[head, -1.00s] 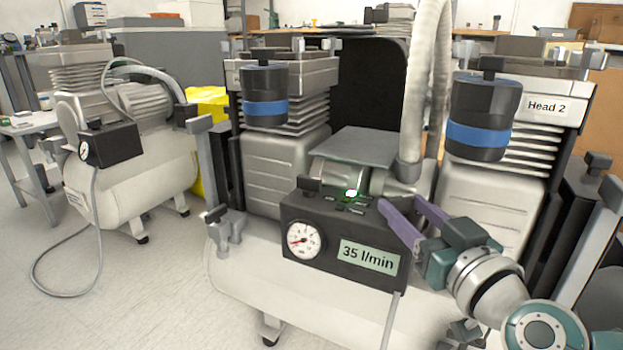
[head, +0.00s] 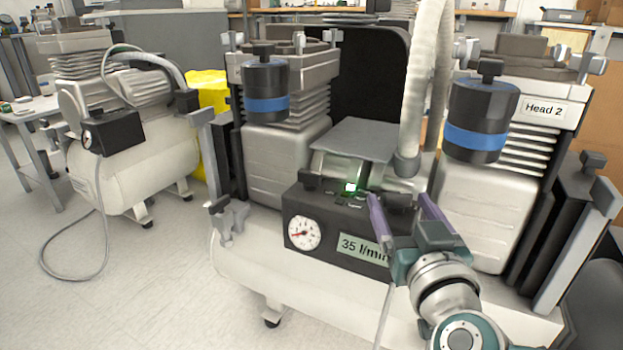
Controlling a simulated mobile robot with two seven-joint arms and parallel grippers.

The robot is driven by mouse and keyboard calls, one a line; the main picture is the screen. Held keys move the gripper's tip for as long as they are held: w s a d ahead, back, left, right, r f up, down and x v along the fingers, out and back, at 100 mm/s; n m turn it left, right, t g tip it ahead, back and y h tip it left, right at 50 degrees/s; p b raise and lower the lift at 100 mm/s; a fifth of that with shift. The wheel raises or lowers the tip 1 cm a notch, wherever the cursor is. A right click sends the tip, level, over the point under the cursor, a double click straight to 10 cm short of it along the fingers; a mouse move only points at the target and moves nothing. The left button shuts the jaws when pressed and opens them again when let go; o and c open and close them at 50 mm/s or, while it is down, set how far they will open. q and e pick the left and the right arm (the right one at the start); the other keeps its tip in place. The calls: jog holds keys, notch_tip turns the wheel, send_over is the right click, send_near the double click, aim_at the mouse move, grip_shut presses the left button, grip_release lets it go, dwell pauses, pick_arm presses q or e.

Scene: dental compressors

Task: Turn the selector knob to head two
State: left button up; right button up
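The black control box (head: 320,222) sits on the front compressor's tank, with a lit green lamp (head: 352,188) and small dark fittings on top. A dark knob-like part (head: 312,180) stands at the left of its top; I cannot tell whether it is the selector knob. My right gripper (head: 398,197) is open at the box's right end, its purple fingers spread on either side of a dark shape; contact is unclear. The right cylinder head carries the label "Head 2" (head: 543,107). My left gripper is not in view.
The box front has a dial gauge (head: 304,233) and a "35 l/min" display (head: 364,247), partly covered by my gripper. A white hose (head: 424,80) rises just behind the gripper. Black-and-blue filters (head: 265,92) flank the box.

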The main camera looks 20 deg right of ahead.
jog(key=shift+s, duration=0.1)
jog(key=shift+s+a+r, duration=0.1)
jog(key=shift+s, duration=0.15)
jog(key=p+v, duration=0.4)
jog(key=v, duration=0.5)
